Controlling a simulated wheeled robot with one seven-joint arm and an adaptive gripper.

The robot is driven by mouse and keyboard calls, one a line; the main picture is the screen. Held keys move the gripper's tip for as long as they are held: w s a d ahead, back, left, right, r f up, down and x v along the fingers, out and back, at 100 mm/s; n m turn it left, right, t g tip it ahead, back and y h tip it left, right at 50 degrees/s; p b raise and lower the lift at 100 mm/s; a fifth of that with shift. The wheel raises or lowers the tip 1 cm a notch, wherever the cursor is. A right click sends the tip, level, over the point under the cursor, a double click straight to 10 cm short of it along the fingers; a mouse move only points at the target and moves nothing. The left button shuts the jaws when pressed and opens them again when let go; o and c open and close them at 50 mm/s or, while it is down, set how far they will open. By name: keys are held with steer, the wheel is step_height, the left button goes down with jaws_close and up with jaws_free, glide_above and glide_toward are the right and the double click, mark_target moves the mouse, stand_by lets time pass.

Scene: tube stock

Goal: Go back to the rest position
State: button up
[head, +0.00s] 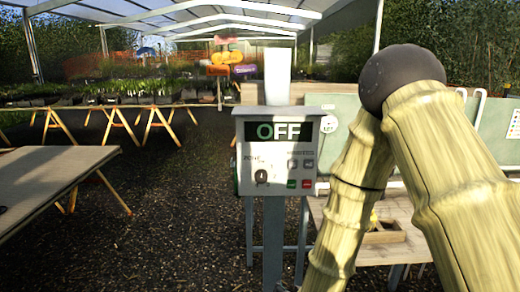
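My arm shows at the right of the head view, with pale, bamboo-like links and a dark round elbow joint. The elbow is raised high, and one link runs down from it towards the bottom edge. My gripper is not visible, so I cannot see its fingers or whether it holds anything. A grey control box (275,183) on a post stands in the middle of the view, left of my arm. Its display (286,131) reads OFF. Red and green buttons show low on its front.
A wooden table (45,182) stands at the left. A slatted wooden table (400,212) with a small wooden tray (385,235) is partly hidden behind my arm at the right. Trestle benches with plants (130,92) stand behind. Gravel floor (165,215) is clear at centre left.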

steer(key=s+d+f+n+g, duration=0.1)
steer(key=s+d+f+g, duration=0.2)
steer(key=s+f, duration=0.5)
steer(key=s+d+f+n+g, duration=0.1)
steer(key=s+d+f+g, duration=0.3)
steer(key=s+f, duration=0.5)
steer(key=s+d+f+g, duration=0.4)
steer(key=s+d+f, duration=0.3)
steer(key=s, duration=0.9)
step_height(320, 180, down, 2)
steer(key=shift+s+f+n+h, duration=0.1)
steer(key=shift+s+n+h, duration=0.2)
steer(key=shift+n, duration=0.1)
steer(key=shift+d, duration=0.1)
